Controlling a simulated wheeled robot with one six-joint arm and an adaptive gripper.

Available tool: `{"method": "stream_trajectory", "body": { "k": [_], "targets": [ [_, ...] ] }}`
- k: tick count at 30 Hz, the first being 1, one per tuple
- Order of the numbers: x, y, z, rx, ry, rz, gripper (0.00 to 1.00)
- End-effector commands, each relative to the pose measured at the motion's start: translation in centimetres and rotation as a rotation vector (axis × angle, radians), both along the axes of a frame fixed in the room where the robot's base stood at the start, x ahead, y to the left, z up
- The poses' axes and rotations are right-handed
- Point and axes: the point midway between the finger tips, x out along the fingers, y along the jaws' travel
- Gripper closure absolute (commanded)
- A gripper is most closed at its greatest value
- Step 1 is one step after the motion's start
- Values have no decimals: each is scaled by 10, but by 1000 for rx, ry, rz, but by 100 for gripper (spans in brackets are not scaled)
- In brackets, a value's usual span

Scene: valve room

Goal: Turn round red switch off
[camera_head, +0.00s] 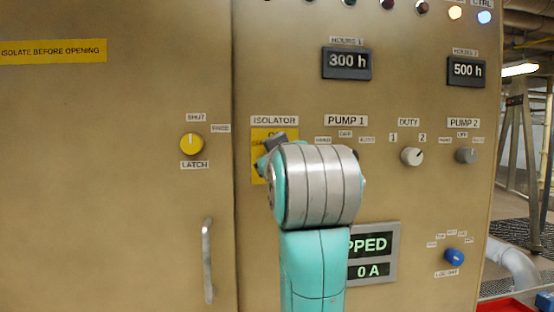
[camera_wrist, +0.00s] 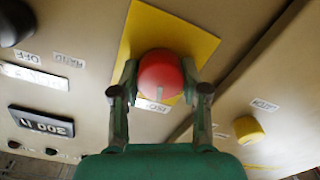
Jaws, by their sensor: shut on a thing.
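The round red switch (camera_wrist: 162,72) sits on a yellow plate (camera_wrist: 205,45) in the wrist view, where the panel appears upside down. My gripper (camera_wrist: 160,80) has one finger on each side of the switch and is shut on it. A short pale mark shows on the switch face, toward the lower edge in that view. In the head view my arm hides the red switch and the gripper. Only part of the yellow plate (camera_head: 259,134) shows there, below the ISOLATOR label (camera_head: 274,120).
A yellow LATCH knob (camera_head: 191,143) is left of my arm, above a vertical door handle (camera_head: 208,262). Right of the arm are a white DUTY knob (camera_head: 411,157), a grey PUMP 2 knob (camera_head: 465,155) and a blue knob (camera_head: 454,257). A display (camera_head: 374,252) is partly hidden.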

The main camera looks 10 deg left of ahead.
Motion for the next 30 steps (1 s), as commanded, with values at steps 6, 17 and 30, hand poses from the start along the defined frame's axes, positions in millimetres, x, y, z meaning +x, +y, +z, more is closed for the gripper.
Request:
{"method": "stream_trajectory", "body": {
  "k": [6, 17, 30],
  "targets": [
    [0, 0, 0, -196, -56, 0, 90],
    [0, 1, 0, -525, -151, 0, 90],
    [0, 2, -1, -919, -264, 0, 90]
  ]
}}
